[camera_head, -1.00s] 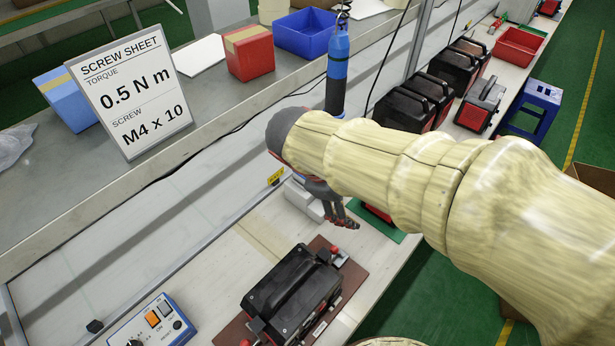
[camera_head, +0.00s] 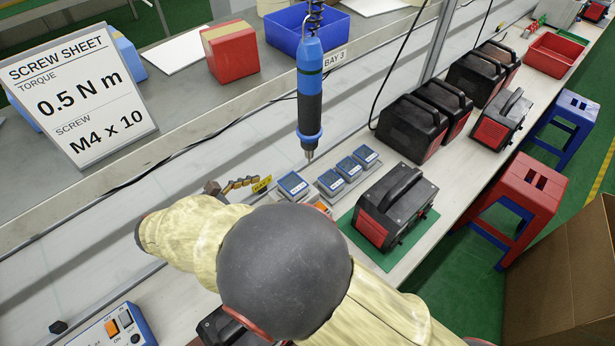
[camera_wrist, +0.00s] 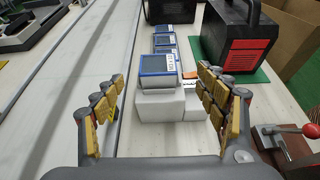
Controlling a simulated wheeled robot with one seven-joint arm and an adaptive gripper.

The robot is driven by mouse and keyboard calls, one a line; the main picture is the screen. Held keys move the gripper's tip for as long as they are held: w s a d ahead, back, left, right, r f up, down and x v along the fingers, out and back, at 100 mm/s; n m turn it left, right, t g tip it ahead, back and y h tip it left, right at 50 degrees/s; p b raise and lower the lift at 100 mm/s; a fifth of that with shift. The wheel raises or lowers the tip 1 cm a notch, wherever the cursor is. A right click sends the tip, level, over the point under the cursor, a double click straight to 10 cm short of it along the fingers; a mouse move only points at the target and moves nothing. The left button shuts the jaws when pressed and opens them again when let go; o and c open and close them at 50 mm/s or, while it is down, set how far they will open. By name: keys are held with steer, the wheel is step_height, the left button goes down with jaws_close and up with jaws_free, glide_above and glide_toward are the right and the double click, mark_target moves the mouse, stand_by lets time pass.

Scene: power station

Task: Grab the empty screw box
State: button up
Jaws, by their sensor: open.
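Several small blue-rimmed screw boxes stand in a row on the bench. The nearest screw box (camera_wrist: 157,68) sits on a pale grey block (camera_wrist: 160,104) in the wrist view. It also shows in the head view (camera_head: 293,185), just beyond my arm. The other screw boxes (camera_head: 349,168) stand behind it on pale holders. I cannot tell which box is empty. My gripper (camera_wrist: 160,82) is open, its tan-padded fingers spread left and right of the nearest box and short of it. Nothing is between the pads. In the head view my arm hides part of the gripper.
A blue screwdriver (camera_head: 310,95) hangs above the row. A black and red device (camera_head: 393,213) stands on a green mat right of the boxes. A red-handled clamp (camera_wrist: 290,130) is at the wrist view's right. A bench rail runs along the left.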

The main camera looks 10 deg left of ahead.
steer(key=b+x, duration=0.1)
steer(key=x, duration=0.1)
steer(key=b+x, duration=0.2)
steer(key=x, duration=0.1)
steer(key=b+x, duration=0.1)
steer(key=x, duration=0.2)
steer(key=shift+w+a+f, duration=0.1)
steer(key=shift+a+f, duration=0.1)
steer(key=shift+f, duration=0.1)
steer(key=shift+c, duration=1)
steer(key=c, duration=1.1)
steer(key=shift+o, duration=0.2)
steer(key=shift+r, duration=0.1)
